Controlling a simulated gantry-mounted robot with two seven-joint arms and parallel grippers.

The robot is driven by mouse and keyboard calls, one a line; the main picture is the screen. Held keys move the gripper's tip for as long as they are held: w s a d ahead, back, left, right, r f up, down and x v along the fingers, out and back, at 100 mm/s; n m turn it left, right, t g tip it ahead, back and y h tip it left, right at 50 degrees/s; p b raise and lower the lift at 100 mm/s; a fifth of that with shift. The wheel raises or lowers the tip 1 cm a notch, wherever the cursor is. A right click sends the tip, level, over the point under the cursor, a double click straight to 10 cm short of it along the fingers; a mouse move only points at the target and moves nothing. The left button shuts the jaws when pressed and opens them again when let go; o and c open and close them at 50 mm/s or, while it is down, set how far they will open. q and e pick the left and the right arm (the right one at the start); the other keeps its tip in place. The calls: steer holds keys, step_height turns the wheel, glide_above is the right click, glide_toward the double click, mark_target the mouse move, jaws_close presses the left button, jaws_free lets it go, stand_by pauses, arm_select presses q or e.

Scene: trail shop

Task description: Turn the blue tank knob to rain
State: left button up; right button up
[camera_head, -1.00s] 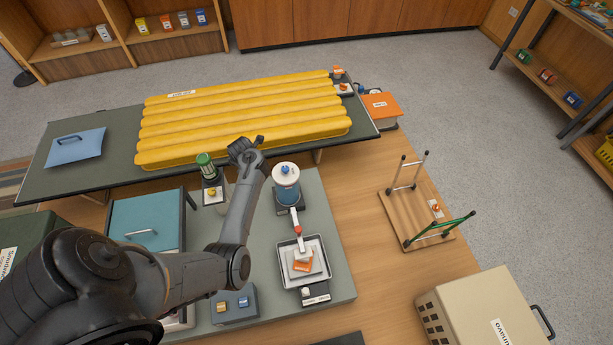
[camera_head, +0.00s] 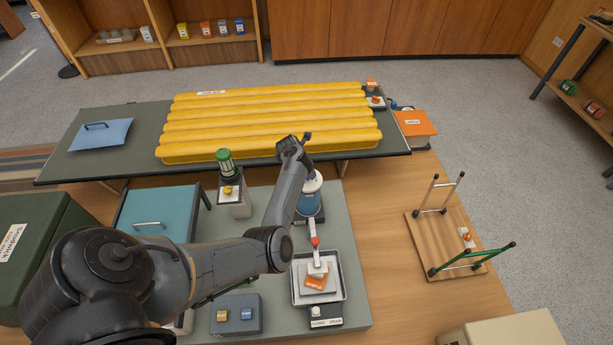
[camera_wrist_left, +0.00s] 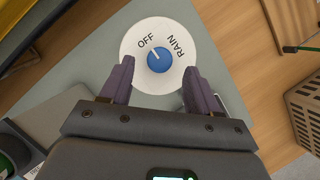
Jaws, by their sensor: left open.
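The blue tank knob (camera_wrist_left: 159,60) is in the wrist view, in the middle of a white round top (camera_wrist_left: 138,78) marked OFF and RAIN. Its white pointer line points up and left, toward OFF. My left gripper (camera_wrist_left: 158,66) is open, one finger on each side of the knob, with gaps between fingers and knob in this view. Whether the fingers are down at knob height is unclear. In the head view the blue tank (camera_head: 309,202) stands on the grey-green mat, its top partly hidden by my left arm. My right gripper is not in view.
A yellow ribbed pad (camera_head: 270,120) lies behind the tank. A green-capped device (camera_head: 230,185) stands to its left, and a tray (camera_head: 341,288) with an orange-labelled item sits in front. A wooden board with upright legs (camera_head: 440,240) lies to the right.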

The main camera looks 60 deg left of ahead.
arm_select(q)
steer(key=shift+b+x, duration=0.45)
steer(key=shift+x, duration=0.9)
steer(key=c, duration=1)
steer(key=shift+c, duration=0.2)
